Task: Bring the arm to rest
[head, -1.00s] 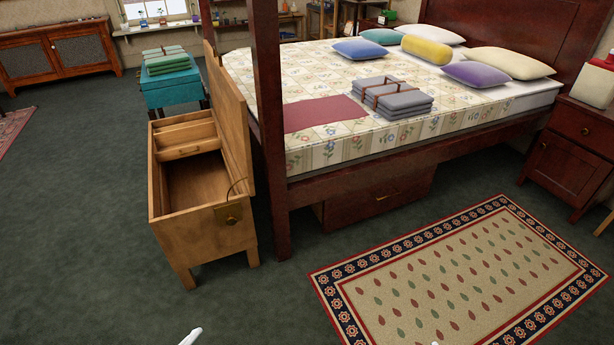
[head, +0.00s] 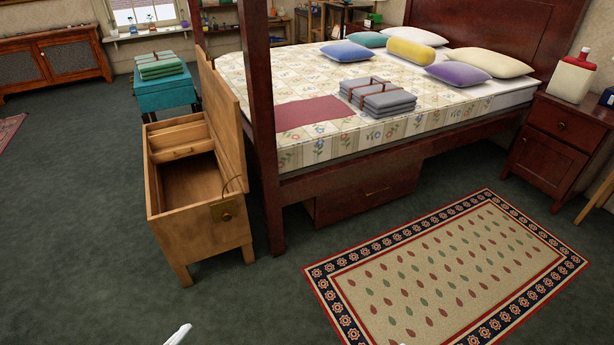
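Only a small white sliver (head: 178,336) of what looks like my own arm shows at the bottom edge, left of centre. A tiny pale speck shows at the bottom edge further right. No gripper fingers are visible, so neither gripper's opening can be seen. Nothing held is in view.
An open wooden chest (head: 196,218) stands left of the four-poster bed's dark post (head: 262,150). Folded grey blankets (head: 378,97) lie on the bed. A patterned rug (head: 450,265) covers the floor at right, by a nightstand (head: 556,150). Green carpet at left is clear.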

